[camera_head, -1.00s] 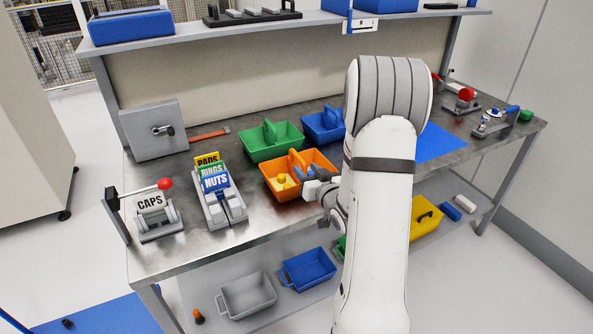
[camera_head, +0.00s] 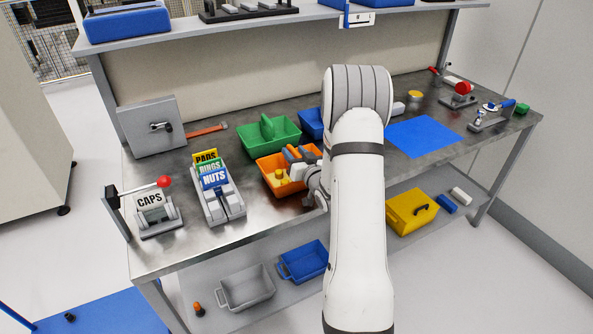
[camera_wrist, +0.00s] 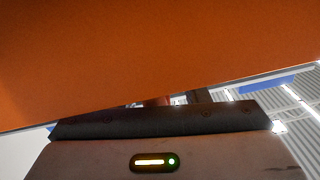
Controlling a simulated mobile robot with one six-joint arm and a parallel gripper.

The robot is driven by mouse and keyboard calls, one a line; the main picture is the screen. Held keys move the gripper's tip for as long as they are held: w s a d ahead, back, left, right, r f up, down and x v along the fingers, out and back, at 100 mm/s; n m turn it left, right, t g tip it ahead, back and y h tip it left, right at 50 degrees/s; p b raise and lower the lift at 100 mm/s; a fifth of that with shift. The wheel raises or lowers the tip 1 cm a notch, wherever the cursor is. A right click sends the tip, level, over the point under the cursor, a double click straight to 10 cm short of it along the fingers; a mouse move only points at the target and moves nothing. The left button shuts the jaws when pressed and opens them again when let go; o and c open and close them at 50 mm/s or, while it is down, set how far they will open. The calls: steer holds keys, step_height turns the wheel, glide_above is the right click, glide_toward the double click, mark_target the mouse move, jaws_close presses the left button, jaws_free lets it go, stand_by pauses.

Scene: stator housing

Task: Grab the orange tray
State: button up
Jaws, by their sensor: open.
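The orange tray (camera_head: 277,189) sits on the metal bench in the head view, with a small yellow part (camera_head: 281,177) inside it. My gripper (camera_head: 295,156) is open at the tray's right part, its fingers over the tray near the central handle. My arm and wrist hide the tray's right end. I cannot tell whether the fingers touch the handle. In the wrist view a large orange surface of the tray (camera_wrist: 140,60) fills the upper part, close to the camera. The fingertips are not clearly seen there.
A green tray (camera_head: 285,138) stands just behind the orange one, and a blue tray (camera_head: 311,123) stands behind it to the right. The NUTS label holder (camera_head: 217,195) is to the left. A blue mat (camera_head: 424,138) lies right of my arm. Trays sit on the lower shelf.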

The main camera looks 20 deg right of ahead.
jaws_close()
stand_by(0.3)
steer(key=shift+r, duration=0.15)
stand_by(0.3)
